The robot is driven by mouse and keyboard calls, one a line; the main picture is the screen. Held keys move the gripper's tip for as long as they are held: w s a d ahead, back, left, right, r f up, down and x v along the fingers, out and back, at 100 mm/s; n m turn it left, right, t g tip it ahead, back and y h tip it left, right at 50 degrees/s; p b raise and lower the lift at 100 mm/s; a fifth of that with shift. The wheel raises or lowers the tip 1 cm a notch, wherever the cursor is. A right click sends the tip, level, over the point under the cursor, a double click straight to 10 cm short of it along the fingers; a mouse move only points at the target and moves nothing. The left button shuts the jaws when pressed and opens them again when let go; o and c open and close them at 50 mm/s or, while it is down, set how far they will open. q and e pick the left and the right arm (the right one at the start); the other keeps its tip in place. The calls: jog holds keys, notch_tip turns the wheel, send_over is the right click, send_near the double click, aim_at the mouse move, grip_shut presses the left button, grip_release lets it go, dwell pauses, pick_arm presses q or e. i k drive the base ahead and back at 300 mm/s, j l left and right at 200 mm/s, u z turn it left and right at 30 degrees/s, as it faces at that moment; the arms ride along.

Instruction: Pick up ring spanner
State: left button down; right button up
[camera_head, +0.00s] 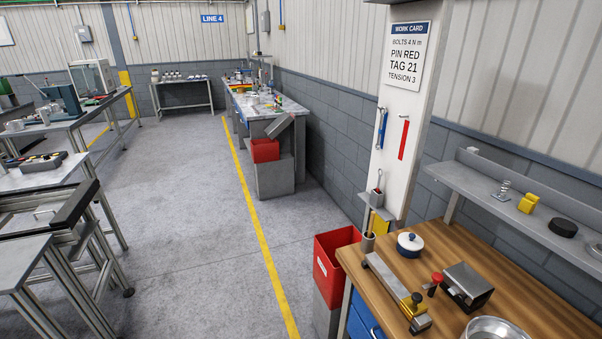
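A white board (408,105) stands at the right, above the wooden bench. A long, thin blue tool (382,130) hangs on its left side from a small hook. It is too small to tell for sure whether this is the ring spanner. A red strip (404,139) hangs to its right. No other thing in view is clearly a ring spanner. Neither of my grippers is in view.
The wooden bench (520,308) holds a blue-and-white lidded pot (410,243), a long metal fixture (390,283) and a metal block (467,286). A red bin (330,262) stands at its left. The grey floor (190,240) is clear in the middle.

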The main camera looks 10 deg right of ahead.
aim_at(378, 190)
jog(key=i+j, duration=0.15)
jog(key=i, duration=0.4)
jog(key=i+j+u, duration=0.1)
jog(key=i, duration=0.45)
jog(key=i+j, duration=0.15)
jog(key=i, duration=0.4)
jog(key=i+j+z, duration=0.15)
jog(key=i+z, duration=0.3)
jog(key=i+j+z, duration=0.2)
jog(key=z, duration=0.3)
jog(key=i+j+z, duration=0.55)
jog(key=j+z, duration=0.35)
jog(key=i+j+z, duration=0.15)
jog(key=j+z, duration=0.35)
